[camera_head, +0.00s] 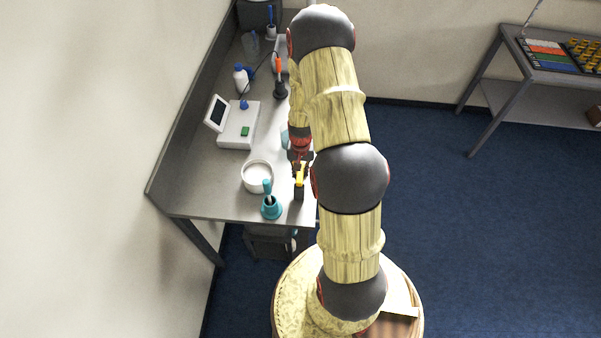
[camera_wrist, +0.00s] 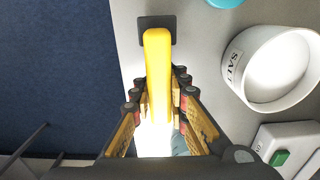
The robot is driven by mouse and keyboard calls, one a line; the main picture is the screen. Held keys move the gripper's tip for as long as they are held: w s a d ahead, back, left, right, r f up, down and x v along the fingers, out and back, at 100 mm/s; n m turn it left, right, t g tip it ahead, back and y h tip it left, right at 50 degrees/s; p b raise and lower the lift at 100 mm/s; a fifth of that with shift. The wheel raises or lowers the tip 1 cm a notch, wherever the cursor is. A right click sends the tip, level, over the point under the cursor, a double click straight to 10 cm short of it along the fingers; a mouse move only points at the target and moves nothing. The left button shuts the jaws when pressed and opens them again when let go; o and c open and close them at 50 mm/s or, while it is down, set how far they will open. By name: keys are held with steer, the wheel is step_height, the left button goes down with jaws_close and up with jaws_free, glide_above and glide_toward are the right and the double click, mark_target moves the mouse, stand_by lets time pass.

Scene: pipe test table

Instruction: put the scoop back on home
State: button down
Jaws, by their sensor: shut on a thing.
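The yellow scoop (camera_wrist: 157,60) is between the fingers of my gripper (camera_wrist: 157,95), which is shut on it. Its yellow part points away from the wrist, and its near end is lost in glare. A dark square block (camera_wrist: 143,23), perhaps the home, lies under or just behind the scoop's far end. I cannot tell if they touch. In the head view the scoop (camera_head: 299,179) shows small and yellow below my gripper (camera_head: 300,162), with the dark block (camera_head: 299,193) at its end near the bench's front edge. No label reads home.
A white round tub marked SALT (camera_wrist: 235,70) stands close by on the grey bench (camera_head: 225,190). A teal holder with a stick (camera_head: 271,208) stands near the front edge. A scale with a screen (camera_head: 238,125) and bottles (camera_head: 240,78) are farther back.

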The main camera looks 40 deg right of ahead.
steer(key=shift+f, duration=0.2)
steer(key=c, duration=1.7)
jaws_free()
steer(key=shift+o, duration=0.2)
step_height(320, 180, up, 12)
